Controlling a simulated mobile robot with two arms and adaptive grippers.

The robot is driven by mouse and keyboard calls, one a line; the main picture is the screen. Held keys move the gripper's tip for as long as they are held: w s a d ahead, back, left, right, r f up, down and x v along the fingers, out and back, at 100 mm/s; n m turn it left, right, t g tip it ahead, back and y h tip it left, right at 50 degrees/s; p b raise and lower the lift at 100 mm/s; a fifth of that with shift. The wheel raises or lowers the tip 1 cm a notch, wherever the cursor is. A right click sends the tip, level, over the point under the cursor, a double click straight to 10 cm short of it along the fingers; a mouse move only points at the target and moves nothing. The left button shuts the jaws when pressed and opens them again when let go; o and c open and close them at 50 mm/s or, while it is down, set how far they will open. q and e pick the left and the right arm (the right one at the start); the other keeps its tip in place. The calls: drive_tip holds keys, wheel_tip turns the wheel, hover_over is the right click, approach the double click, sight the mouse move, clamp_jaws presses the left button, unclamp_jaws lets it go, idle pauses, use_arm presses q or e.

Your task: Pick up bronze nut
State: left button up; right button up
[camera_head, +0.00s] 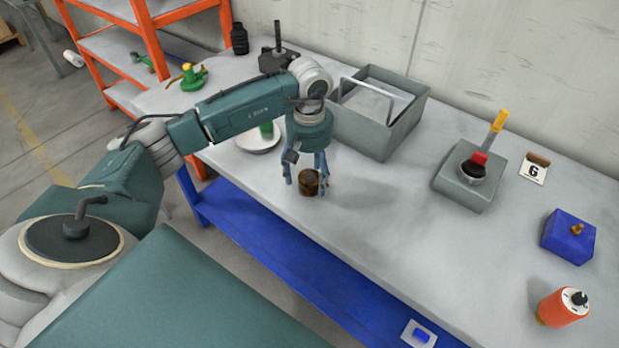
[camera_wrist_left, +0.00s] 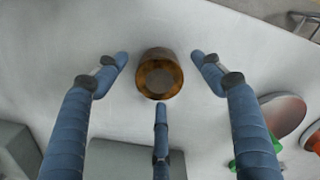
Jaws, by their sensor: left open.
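The bronze nut (camera_head: 309,182) is a short brown-gold ring standing on the grey table near its front edge. In the left wrist view the nut (camera_wrist_left: 159,73) shows from above, with its round hole facing the camera. My left gripper (camera_head: 308,184) points down over the nut. In the left wrist view its blue fingers (camera_wrist_left: 160,75) are spread around the nut, one on each side and one below it in the picture. Gaps show between the side fingers and the nut. The lower finger's tip is close to the nut; I cannot tell whether they touch. My right gripper is not in view.
A grey bin (camera_head: 399,133) stands behind the gripper. A white plate (camera_head: 258,143) with a green item is to the left. A grey block with a red-topped part (camera_head: 466,182), a blue box (camera_head: 568,237) and an orange cylinder (camera_head: 562,307) stand right. The table's middle is clear.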

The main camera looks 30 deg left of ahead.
use_arm(q)
drive_tip(key=shift+f, duration=0.8)
clamp_jaws()
drive_tip(key=shift+w+r, duration=0.1)
drive_tip(key=shift+r, duration=0.05)
drive_tip(key=shift+r, duration=0.1)
